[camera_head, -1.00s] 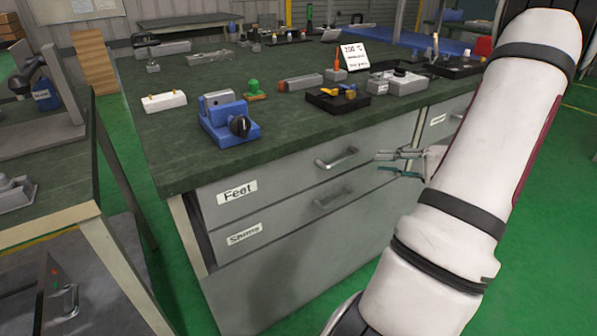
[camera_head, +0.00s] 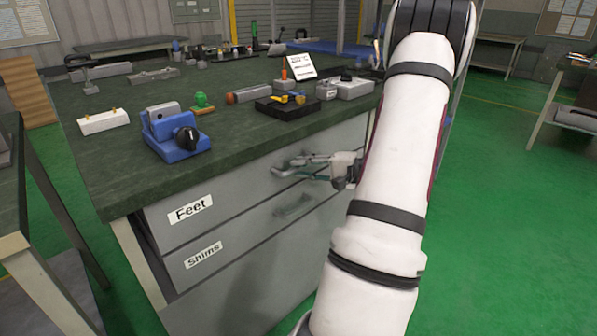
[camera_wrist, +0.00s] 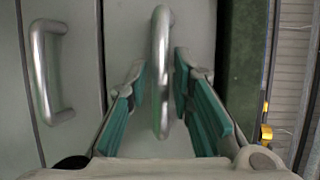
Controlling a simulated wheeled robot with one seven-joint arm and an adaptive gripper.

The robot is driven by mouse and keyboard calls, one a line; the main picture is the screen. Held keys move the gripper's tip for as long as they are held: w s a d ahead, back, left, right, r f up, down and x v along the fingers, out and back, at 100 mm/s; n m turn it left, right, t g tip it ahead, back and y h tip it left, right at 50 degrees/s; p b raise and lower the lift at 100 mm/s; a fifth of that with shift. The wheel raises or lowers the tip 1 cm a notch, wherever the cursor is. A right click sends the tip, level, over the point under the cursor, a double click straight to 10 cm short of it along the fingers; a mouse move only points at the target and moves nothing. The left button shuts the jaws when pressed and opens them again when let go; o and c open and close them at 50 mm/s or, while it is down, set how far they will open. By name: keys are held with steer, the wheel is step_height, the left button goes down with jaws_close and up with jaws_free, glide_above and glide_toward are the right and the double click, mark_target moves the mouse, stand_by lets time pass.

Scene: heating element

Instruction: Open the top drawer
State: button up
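The top drawer (camera_head: 235,190), labelled "Feet", is closed in the bench front. Its metal bar handle (camera_wrist: 161,70) lies between the two teal-padded fingers of my gripper (camera_wrist: 158,85) in the wrist view. The fingers are apart, with a gap visible on each side of the handle. In the head view my gripper (camera_head: 290,168) reaches the handle from the right, and its fingers partly cover the handle.
The lower drawer (camera_head: 250,240), labelled "Shims", has its own handle (camera_head: 292,206) just below; this handle also shows at left in the wrist view (camera_wrist: 48,70). The green benchtop (camera_head: 110,160) carries a blue fixture (camera_head: 175,138) and several parts. Green floor is open at right.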

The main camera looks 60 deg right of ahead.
steer(key=shift+x, duration=0.75)
steer(key=shift+c, duration=0.5)
jaws_close()
steer(key=shift+s, duration=0.15)
